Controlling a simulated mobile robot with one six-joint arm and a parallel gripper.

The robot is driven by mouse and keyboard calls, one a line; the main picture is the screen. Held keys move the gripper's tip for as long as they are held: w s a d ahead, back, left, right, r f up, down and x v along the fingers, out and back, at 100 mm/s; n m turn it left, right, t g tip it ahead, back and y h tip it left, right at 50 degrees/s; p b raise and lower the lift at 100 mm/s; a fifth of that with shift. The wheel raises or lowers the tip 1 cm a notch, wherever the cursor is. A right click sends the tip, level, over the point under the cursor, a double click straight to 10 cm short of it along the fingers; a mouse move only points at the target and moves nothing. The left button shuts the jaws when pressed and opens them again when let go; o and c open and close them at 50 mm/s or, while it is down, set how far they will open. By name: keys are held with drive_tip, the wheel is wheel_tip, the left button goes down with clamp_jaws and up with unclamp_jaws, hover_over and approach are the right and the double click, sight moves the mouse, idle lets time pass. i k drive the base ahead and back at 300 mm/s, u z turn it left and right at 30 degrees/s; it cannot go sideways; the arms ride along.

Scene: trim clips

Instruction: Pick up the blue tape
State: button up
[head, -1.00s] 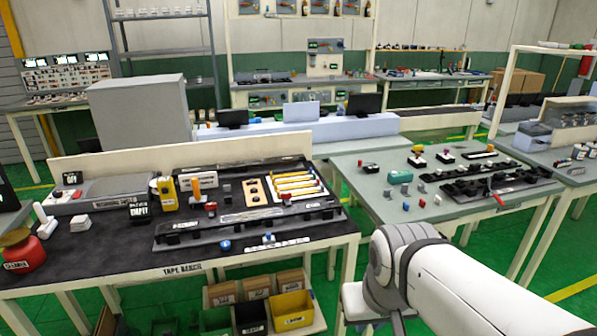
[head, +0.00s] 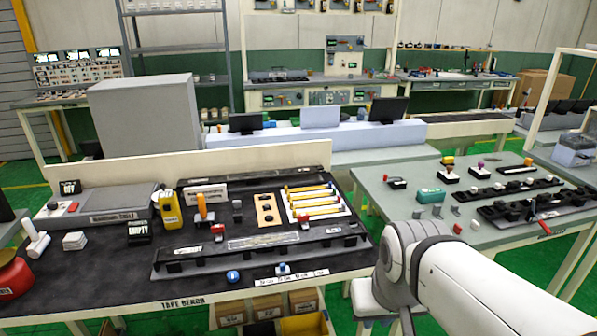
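A small round blue piece (head: 233,277), which looks like the blue tape, lies on the dark top of the tape bench (head: 120,270) near its front edge. A second small blue piece (head: 283,268) sits to its right, by a white labelled strip. At this size I cannot tell for sure which is the tape. My white and grey arm shows at the lower right, to the right of the bench. My gripper is out of view.
A long dark rail (head: 260,245) lies behind the blue pieces. A yellow dispenser (head: 170,208), a black "EMPTY" box (head: 139,231) and a tray of yellow sticks (head: 312,200) stand farther back. A grey table (head: 410,215) with several small parts stands at the right.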

sight(330, 185)
drive_tip(key=i, duration=1.1)
drive_tip(key=z, duration=0.05)
